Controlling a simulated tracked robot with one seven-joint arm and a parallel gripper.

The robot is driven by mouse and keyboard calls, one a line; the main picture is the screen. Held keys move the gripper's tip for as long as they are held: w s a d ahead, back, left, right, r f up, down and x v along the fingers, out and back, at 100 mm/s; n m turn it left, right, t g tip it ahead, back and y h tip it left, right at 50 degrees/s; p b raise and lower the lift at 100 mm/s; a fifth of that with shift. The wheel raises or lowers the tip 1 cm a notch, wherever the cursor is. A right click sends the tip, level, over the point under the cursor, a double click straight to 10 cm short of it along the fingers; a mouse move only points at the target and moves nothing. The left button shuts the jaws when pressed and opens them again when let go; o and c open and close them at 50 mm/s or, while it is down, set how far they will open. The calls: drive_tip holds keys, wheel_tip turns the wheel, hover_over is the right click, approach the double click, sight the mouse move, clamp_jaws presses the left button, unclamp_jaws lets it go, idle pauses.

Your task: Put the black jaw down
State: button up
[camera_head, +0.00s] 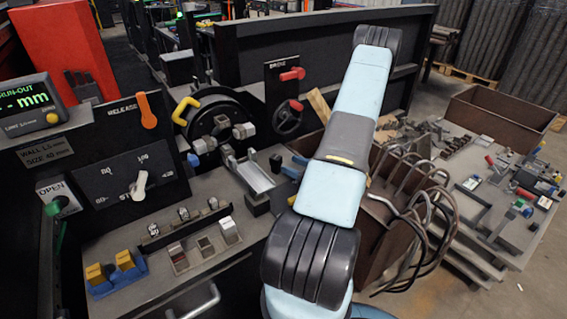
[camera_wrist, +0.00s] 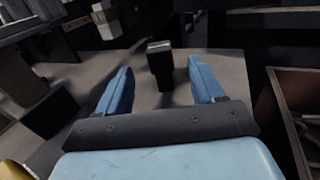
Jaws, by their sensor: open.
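A small black jaw (camera_wrist: 160,67) with a paler top edge stands upright on the grey bench top in the wrist view. It sits between the two blue fingers of my gripper (camera_wrist: 160,85), with a visible gap on both sides. The fingers are spread and hold nothing. In the head view a small dark block (camera_head: 276,162) that looks like this jaw shows just left of my gripper (camera_head: 294,168), whose fingers are partly hidden by my arm. The jaw's lower end touches or nearly touches the bench; I cannot tell exactly.
A black block (camera_wrist: 50,112) stands left of my gripper. A blue holder (camera_head: 117,273) with yellow jaws and a grey tray (camera_head: 205,247) are front left. A brown bin (camera_head: 383,225) with bent tubes is right.

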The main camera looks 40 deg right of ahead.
drive_tip(key=v, duration=0.5)
drive_tip(key=shift+s+d, duration=0.1)
drive_tip(key=shift+s, duration=0.2)
drive_tip(key=w+a+r+n+g+y, duration=0.3)
drive_tip(key=a+r+n+g+y, duration=0.3)
drive_tip(key=a+r+n+g, duration=1.05)
drive_tip(key=s+a+r+n+t+h, duration=0.2)
drive_tip(key=s+a+r+n+h, duration=0.4)
drive_tip(key=r, duration=0.6)
drive_tip(key=s+a+r+n+t+h, duration=0.3)
drive_tip(key=s+a+r+n+h, duration=0.2)
drive_tip(key=s+a+r+n, duration=0.4)
drive_tip(key=shift+s+a+r+n+h, duration=0.35)
drive_tip(key=shift+a+r, duration=0.5)
drive_tip(key=shift+r, duration=0.75)
